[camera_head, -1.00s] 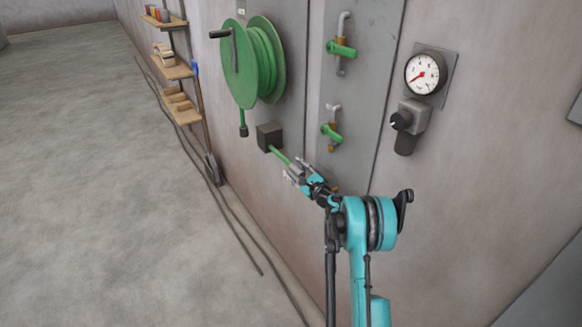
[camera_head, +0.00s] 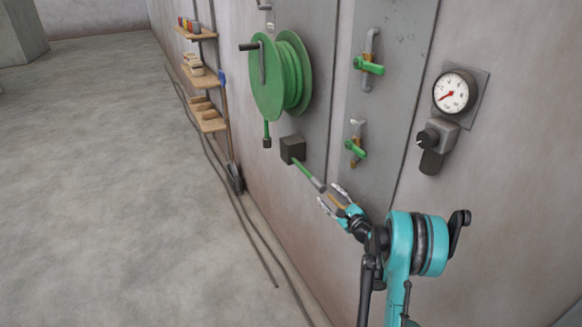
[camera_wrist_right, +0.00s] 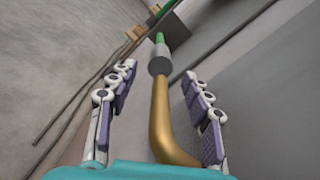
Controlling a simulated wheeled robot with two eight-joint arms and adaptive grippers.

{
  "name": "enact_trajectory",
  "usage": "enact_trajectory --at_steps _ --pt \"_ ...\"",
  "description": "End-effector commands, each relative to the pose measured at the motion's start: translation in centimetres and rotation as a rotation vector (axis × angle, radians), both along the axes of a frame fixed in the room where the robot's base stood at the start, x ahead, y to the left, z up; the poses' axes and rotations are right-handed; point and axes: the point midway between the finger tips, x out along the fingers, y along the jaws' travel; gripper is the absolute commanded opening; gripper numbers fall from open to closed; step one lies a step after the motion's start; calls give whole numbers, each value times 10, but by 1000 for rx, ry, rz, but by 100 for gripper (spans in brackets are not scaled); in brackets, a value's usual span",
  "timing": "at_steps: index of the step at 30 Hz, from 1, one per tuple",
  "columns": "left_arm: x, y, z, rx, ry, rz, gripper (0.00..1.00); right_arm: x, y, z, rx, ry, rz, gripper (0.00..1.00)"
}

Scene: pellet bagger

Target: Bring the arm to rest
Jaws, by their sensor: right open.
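My right gripper (camera_head: 331,198) is open, its fingers spread apart with a gap on each side of a bent brass pipe (camera_wrist_right: 162,105). In the right wrist view the gripper (camera_wrist_right: 157,110) shows nothing held. A grey collar (camera_wrist_right: 160,62) sits at the far end of the brass pipe, and the two appear joined. A short green hose (camera_head: 304,173) runs from a dark box (camera_head: 292,149) on the wall to this collar, which also shows in the head view (camera_head: 319,185). My left gripper is not in view.
A green hose reel (camera_head: 279,76), two green-handled valves (camera_head: 368,66) (camera_head: 355,149) and a gauge (camera_head: 454,92) with a black knob (camera_head: 431,138) below it are on the wall. Shelves (camera_head: 201,80) and a shovel (camera_head: 235,177) stand further left. The floor at left is largely open.

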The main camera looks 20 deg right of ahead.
Motion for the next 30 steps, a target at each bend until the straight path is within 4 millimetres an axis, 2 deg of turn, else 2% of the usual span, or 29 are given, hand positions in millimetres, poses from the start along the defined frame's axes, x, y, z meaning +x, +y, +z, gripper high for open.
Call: enact_trajectory --at_steps 5,8,11,15,19,21,24,26,30 --pt "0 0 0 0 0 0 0 1 1 5 19 -5 -6 50" --pt "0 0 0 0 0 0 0 2 5 28 117 -25 -33 50" --pt "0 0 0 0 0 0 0 3 12 70 326 -65 -83 50" --pt "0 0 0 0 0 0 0 -10 28 138 793 -137 -181 50" --pt "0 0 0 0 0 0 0 -36 44 173 1254 -188 -270 50" --pt "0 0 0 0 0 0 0 -54 55 181 1504 -208 -322 50" --pt "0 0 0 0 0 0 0 -86 76 180 1858 -229 -409 50" --pt "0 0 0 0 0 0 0 -107 91 173 2066 -236 -472 50" --pt "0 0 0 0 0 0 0 -164 135 142 2530 -251 -668 50"
